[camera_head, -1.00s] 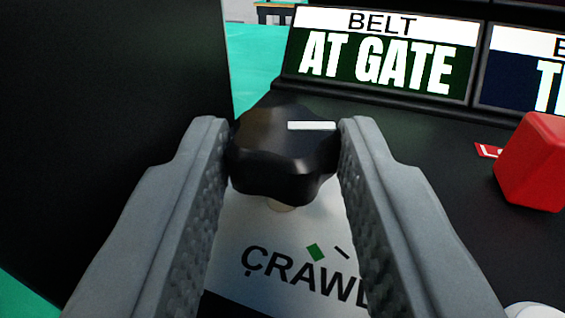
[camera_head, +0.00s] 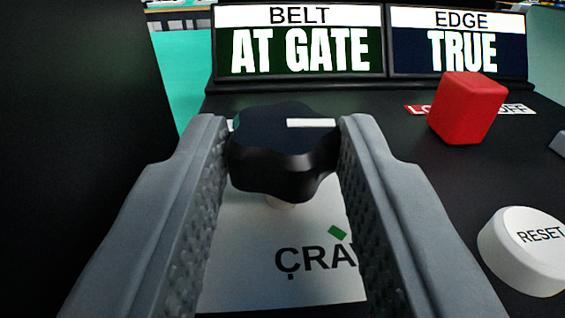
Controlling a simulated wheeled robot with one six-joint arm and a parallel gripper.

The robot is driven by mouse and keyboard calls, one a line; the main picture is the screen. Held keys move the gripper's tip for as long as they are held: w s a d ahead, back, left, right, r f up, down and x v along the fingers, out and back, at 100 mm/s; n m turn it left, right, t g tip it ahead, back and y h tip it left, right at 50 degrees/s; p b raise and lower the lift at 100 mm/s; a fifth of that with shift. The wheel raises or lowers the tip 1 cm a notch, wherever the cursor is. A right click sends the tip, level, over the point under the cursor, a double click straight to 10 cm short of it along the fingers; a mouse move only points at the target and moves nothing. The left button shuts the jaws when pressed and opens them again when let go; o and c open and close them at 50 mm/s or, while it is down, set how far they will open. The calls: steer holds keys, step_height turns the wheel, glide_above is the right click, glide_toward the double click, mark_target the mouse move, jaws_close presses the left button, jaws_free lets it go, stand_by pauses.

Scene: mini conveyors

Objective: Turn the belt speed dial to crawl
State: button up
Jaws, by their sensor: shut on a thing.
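The belt speed dial (camera_head: 283,160) is a black lobed knob with a white pointer line on its top. The pointer lies toward the right in the picture. My gripper (camera_head: 284,145) is shut on the dial, one grey finger on each side. Below the dial is a white label plate (camera_head: 250,265) with the start of the word CRAWL and a green mark (camera_head: 338,232). The right finger hides the rest of the word and of the plate.
Behind the dial, a BELT display (camera_head: 300,45) reads AT GATE and an EDGE display (camera_head: 458,45) reads TRUE. A red block-shaped control (camera_head: 467,107) and a white RESET button (camera_head: 525,250) are at the right. A dark wall (camera_head: 80,130) stands close at the left.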

steer(key=shift+a+m+h, duration=0.1)
steer(key=shift+m+h, duration=0.4)
steer(key=shift+h, duration=0.3)
steer(key=o, duration=1)
steer(key=shift+c, duration=0.2)
